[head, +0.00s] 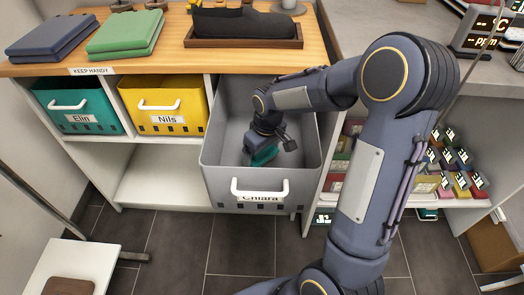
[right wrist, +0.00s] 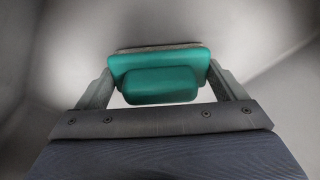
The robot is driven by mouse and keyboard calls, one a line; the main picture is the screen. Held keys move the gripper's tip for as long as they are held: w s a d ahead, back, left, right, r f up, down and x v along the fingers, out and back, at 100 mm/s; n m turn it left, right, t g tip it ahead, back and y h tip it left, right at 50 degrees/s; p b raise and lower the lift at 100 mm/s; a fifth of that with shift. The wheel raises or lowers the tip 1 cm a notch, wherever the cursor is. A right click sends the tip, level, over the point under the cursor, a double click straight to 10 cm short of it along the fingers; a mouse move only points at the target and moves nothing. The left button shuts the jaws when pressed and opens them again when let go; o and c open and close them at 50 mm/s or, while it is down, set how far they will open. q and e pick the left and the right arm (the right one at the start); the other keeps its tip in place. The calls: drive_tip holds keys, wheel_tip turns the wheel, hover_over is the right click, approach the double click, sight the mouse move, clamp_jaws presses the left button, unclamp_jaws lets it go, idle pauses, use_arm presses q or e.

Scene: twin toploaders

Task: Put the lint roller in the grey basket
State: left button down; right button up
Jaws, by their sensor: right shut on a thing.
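The grey basket (head: 220,178), labelled Chiara, is pulled forward from the shelf at the middle, and its open top shows. My right gripper (head: 264,148) reaches down inside it, below the rim. It is shut on a teal piece, which I take to be the lint roller (head: 264,156). In the right wrist view, the teal lint roller (right wrist: 160,86) sits between the two fingers, with a pale grey edge behind it. Grey basket walls (right wrist: 50,40) surround it; I cannot tell whether it touches the bottom. My left gripper is not in view.
A teal basket (head: 82,108) and a yellow basket (head: 165,108) stand left of the grey one. Folded cloths (head: 125,35) and a wooden tray (head: 243,42) lie on the wooden top above. Small coloured boxes (head: 455,170) fill a shelf at right.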

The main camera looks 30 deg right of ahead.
sight(266, 158)
drive_tip(key=shift+f, duration=0.15)
drive_tip(key=o, duration=0.9)
drive_tip(key=shift+c, duration=0.2)
drive_tip(key=shift+r, duration=0.4)
wheel_tip(266, 158, up, 11)
drive_tip(key=s+p, duration=0.1)
drive_tip(key=p, duration=0.2)
drive_tip(key=shift+s+d+r+p, duration=0.15)
drive_tip(key=shift+s+r+p, duration=0.05)
drive_tip(key=shift+s+p, duration=0.2)
